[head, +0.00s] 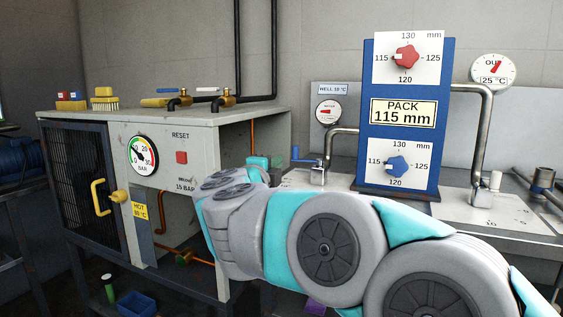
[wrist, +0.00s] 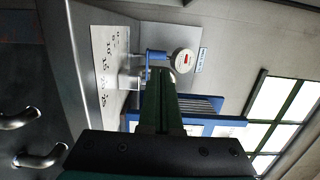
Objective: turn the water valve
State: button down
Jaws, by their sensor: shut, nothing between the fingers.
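A valve with a blue lever (head: 303,158) stands on a steel pipe fitting at the left end of the pale bench, below a round gauge. No label in view names it as the water valve. In the wrist view, which is turned sideways, the blue lever (wrist: 156,54) shows just beyond my fingertips. My gripper (wrist: 160,74) is shut and empty, pointing toward this valve. I cannot tell whether it touches the lever. In the head view my arm hides most of the gripper.
A blue panel (head: 405,150) with red and blue knobs stands to the right. A grey cabinet (head: 195,145) at left carries a yellow handle (head: 100,197) and two brass valves on top. Curved steel pipes (head: 485,150) flank the panel.

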jog(key=v, duration=0.4)
notch_tip(320, 180, up, 3)
jog(key=n+y+b, duration=0.7)
jog(key=y+b, duration=0.3)
jog(key=y, duration=0.2)
send_over(320, 164)
jog(key=s+a, duration=0.2)
jog(key=s, duration=0.4)
jog(key=shift+n+g+y, duration=0.4)
jog(key=shift+n+g, duration=0.3)
jog(key=shift+g, duration=0.1)
jog(key=d+f, duration=0.1)
jog(key=d+f+b, duration=0.1)
jog(key=d, duration=0.1)
jog(key=d+f, duration=0.1)
jog(key=d, duration=0.1)
jog(key=shift+s+d, duration=0.2)
jog(key=x, duration=0.7)
jog(key=shift+w+f, duration=0.1)
jog(key=shift+w, duration=0.1)
jog(key=shift+w+a, duration=0.3)
jog(key=shift+w, duration=0.15)
jog(key=shift+x, duration=0.85)
jog(key=shift+s+a, duration=0.65)
jog(key=shift+s, duration=0.25)
jog(key=shift+s+a+b, duration=0.35)
jog(key=shift+s+a, duration=0.35)
